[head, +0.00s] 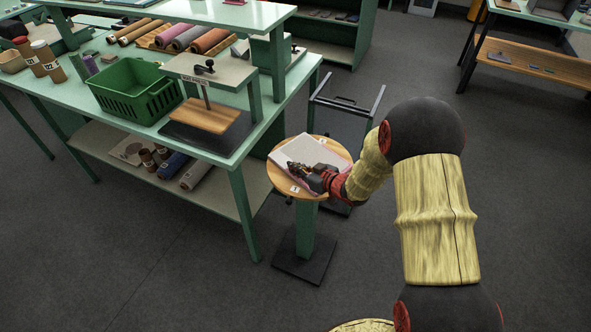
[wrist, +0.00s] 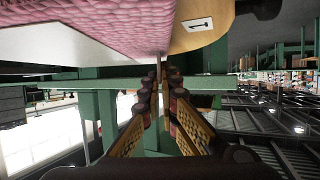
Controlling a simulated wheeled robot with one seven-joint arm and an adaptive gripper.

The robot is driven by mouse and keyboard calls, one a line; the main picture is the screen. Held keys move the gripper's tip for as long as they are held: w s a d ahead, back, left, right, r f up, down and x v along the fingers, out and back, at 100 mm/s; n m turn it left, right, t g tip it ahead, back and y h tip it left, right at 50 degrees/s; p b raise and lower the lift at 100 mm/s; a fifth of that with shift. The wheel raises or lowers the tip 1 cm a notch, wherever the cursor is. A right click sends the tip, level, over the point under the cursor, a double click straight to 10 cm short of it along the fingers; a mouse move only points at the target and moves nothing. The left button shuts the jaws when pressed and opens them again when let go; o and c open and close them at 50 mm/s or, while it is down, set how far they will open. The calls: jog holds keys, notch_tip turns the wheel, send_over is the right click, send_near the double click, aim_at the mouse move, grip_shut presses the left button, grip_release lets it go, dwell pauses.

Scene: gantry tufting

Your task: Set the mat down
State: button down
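The mat (head: 307,160) lies on a round wooden pedestal top (head: 275,169). Its pale grey face shows in the head view, with pink along the near side. In the wrist view, the mat's pink looped pile (wrist: 110,25) fills the upper left, with a pale border beneath it. My gripper (head: 294,168) is at the mat in the head view, over its near part. In the wrist view, the fingers (wrist: 161,78) run close together just below the mat's edge. Whether they pinch that edge is not clear.
Number tags sit on the pedestal rim; tag 1 (wrist: 197,25) shows in the wrist view. A green workbench (head: 140,135) stands left with a green basket (head: 135,92) and a stand over a wooden board (head: 207,116). A dark cart (head: 345,110) is behind the pedestal. Open floor lies in front.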

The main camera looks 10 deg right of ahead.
jog(key=shift+r, duration=0.15)
jog(key=shift+f, duration=0.2)
jog(key=c, duration=2)
grip_release()
jog(key=shift+c, duration=0.2)
